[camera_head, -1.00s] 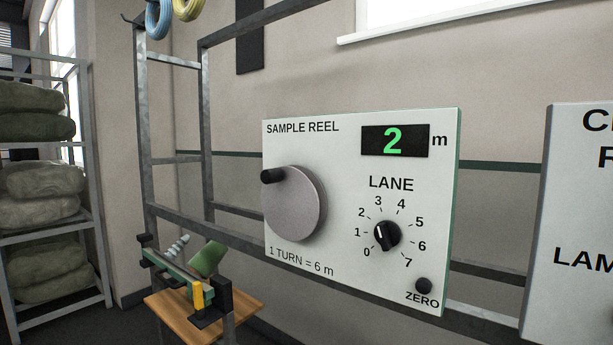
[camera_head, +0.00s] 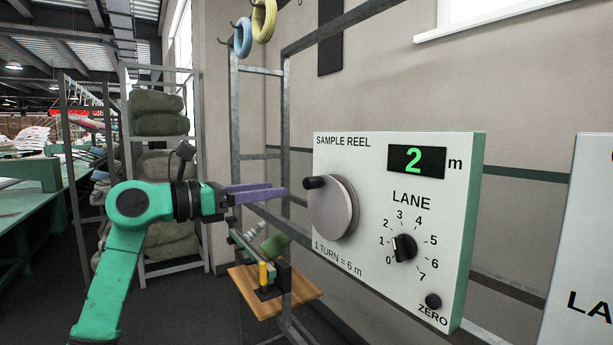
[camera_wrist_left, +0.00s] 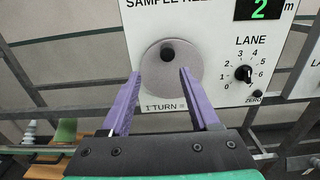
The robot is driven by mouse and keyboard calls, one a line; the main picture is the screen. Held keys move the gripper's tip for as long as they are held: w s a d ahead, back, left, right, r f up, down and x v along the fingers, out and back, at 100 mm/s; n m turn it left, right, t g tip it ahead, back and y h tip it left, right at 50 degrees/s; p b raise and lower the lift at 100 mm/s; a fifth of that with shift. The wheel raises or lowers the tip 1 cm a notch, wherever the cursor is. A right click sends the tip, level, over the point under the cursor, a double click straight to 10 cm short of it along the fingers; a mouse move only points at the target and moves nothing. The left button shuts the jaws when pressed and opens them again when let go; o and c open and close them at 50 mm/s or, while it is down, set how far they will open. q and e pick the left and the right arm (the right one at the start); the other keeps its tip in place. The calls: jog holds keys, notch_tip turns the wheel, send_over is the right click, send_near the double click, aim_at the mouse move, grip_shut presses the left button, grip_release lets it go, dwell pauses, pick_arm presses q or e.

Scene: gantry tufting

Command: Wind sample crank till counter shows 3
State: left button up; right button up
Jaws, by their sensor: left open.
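The sample reel panel (camera_head: 377,276) is white, with a round grey crank disc (camera_head: 334,210) on its left side. The crank's black knob (camera_head: 314,183) sticks out at the disc's upper left in the head view; in the left wrist view the knob (camera_wrist_left: 167,54) is near the disc's top. The counter (camera_head: 416,161) shows a green 2, followed by "m". My left gripper (camera_head: 284,191) has purple fingers, open and empty, pointing at the crank from the left. In the left wrist view the fingers (camera_wrist_left: 159,75) flank the disc's lower part, with the knob beyond their tips. My right gripper is not in view.
The panel also carries a black LANE dial (camera_head: 404,247) and a ZERO button (camera_head: 433,301). A second white panel (camera_head: 590,240) stands at the right. A small wooden shelf (camera_head: 300,296) with tools sits below left of the crank. Grey frame bars run behind the panel.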

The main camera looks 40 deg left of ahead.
aim_at(305, 184)
pick_arm(q)
jog(key=w+d+p, duration=0.1)
jog(key=w, duration=0.1)
jog(key=w+d+r+p, duration=0.1)
jog(key=w, duration=0.1)
jog(key=w+d+p, duration=0.2)
jog(key=w, duration=0.1)
jog(key=shift+w+d+r, duration=0.1)
jog(key=shift+r, duration=0.05)
jog(key=shift+w+f, duration=0.2)
jog(key=shift+w, duration=0.1)
jog(key=shift+w+a+f, duration=0.1)
jog(key=shift+a+f, duration=0.15)
jog(key=shift+a, duration=0.1)
jog(key=shift+d, duration=0.2)
grip_shut()
